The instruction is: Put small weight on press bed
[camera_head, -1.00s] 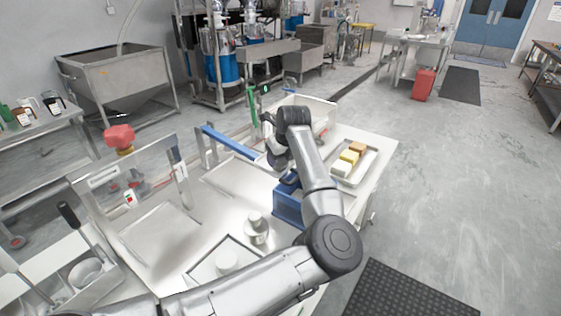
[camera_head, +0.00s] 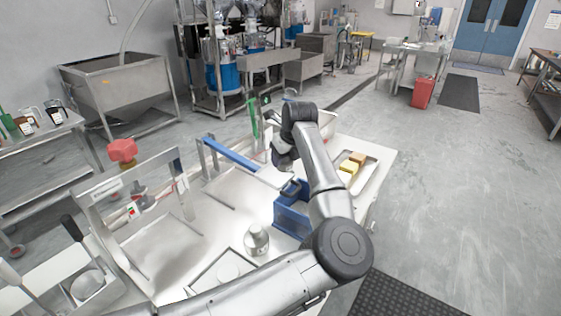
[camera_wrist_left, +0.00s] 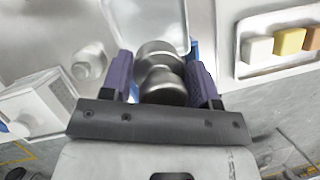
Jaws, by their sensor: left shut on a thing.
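My left gripper (camera_head: 283,162) is over the far part of the work table, beside the blue-barred press frame (camera_head: 230,152). In the left wrist view its purple fingers (camera_wrist_left: 160,88) are shut on a shiny metal weight (camera_wrist_left: 160,72) with a rounded knob. In the head view the gripper and arm hide this weight. A second metal weight (camera_head: 256,241) with a knob stands on the near table. The flat plate (camera_head: 236,186) under the blue-barred frame looks like the press bed and is bare where visible. I cannot tell whether the held weight touches anything. My right gripper is not in view.
A blue bin (camera_head: 291,217) stands beside my forearm. A tray (camera_head: 370,172) with yellow and brown blocks lies beyond it at the right. Another frame with a red knob (camera_head: 122,150) stands at the left. A green upright object (camera_head: 254,118) is behind the press.

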